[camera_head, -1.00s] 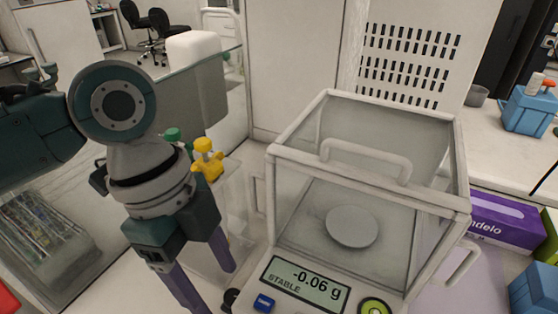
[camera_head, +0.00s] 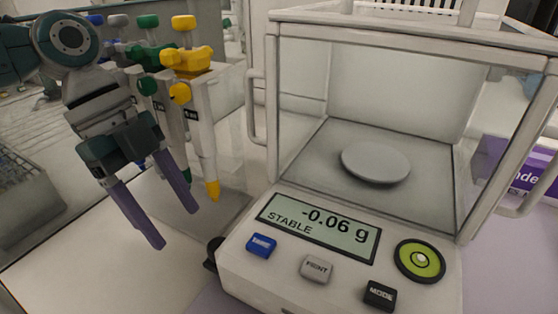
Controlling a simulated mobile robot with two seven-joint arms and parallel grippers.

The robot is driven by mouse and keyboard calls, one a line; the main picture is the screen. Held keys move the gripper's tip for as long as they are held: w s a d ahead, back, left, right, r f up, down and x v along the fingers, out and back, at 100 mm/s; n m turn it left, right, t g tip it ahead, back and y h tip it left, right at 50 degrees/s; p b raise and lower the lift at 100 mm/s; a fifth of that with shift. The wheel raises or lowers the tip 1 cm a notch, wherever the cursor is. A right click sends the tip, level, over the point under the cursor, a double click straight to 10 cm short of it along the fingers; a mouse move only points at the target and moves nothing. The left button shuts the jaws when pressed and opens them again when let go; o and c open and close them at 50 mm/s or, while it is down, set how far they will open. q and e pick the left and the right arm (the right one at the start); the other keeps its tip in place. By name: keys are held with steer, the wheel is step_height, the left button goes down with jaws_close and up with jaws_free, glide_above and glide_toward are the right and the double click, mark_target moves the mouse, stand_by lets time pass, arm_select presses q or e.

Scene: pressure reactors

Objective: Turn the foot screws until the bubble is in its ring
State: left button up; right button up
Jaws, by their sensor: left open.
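The balance (camera_head: 340,298) stands in the middle and right of the head view, with a glass draft shield and a round pan (camera_head: 375,162). Its display (camera_head: 318,228) reads -0.06 g, STABLE. The round green level (camera_head: 420,261) is at its front right; a pale bubble shows near the middle of its dark ring, and I cannot tell exactly how well it is centred. A dark foot screw (camera_head: 212,254) shows at the balance's front left corner. My left gripper (camera_head: 172,226) is open and empty, pointing down, left of that screw and apart from it. My right gripper is not in view.
Several pipettes with yellow (camera_head: 188,60), green and blue tops hang on a stand just behind my left gripper. A purple box (camera_head: 522,172) lies right of the balance. The white bench (camera_head: 75,262) is clear at the front left.

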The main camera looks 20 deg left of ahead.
mark_target(213, 243)
arm_select(q)
steer(key=d, duration=0.2)
steer(key=d+p, duration=0.1)
steer(key=d, duration=0.3)
steer(key=shift+s+d+f, duration=0.2)
steer(key=shift+d+f, duration=0.05)
steer(key=shift+f, duration=0.35)
jaws_close()
